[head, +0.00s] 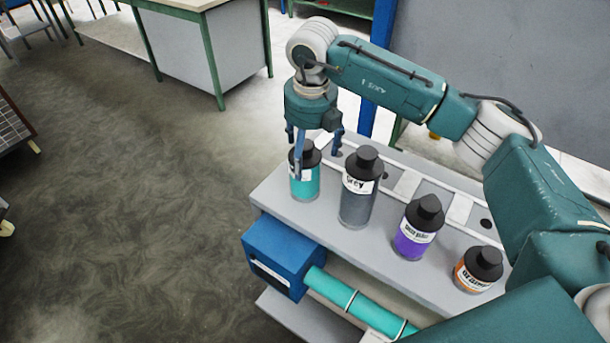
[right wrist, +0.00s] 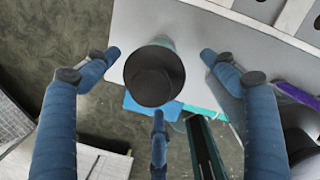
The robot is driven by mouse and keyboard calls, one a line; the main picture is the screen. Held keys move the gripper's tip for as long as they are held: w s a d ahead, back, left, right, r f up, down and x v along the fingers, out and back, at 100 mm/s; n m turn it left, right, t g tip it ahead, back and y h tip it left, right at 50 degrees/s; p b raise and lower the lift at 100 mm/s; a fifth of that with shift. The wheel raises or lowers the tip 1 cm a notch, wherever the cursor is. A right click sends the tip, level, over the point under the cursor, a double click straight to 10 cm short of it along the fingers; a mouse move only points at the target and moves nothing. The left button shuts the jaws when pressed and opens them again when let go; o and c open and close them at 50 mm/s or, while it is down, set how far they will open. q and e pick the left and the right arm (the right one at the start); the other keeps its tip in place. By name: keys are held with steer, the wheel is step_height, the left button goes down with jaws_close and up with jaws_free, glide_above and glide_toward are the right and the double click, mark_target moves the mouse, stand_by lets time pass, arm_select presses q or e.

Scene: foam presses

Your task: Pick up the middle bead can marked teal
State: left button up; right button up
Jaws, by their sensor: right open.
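The teal can (head: 306,182) with a black cap stands upright at the left end of a row of cans on a grey bench top (head: 276,195). My right gripper (head: 314,156) is open above and around its cap, with one blue finger in front of the can. In the right wrist view the can's black cap (right wrist: 154,76) lies between the spread fingers, with gaps at both sides. Whether any finger touches the can is hard to tell. My left gripper is not in view.
A tall grey can (head: 356,195) stands close to the right of the teal one. A purple can (head: 411,244) and an orange can (head: 467,276) stand farther right. A blue box (head: 283,257) and teal roll (head: 350,298) sit at the bench's front. Open floor lies left.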

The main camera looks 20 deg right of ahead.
steer(key=shift+w+f, duration=0.1)
steer(key=shift+f, duration=0.25)
steer(key=shift+w+a+f+p, duration=0.15)
steer(key=shift+w+f+p, duration=0.1)
steer(key=shift+f+p, duration=0.4)
steer(key=shift+w+a+f+p, duration=0.15)
steer(key=shift+w+f+p, duration=0.05)
steer(key=shift+f+p, duration=0.4)
step_height(320, 180, down, 2)
steer(key=shift+w+f, duration=0.15)
steer(key=c, duration=1.1)
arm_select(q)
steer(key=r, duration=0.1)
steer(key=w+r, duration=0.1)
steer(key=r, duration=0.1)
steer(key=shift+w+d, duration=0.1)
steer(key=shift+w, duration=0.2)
arm_select(e)
steer(key=c, duration=0.3)
steer(key=shift+c, duration=0.2)
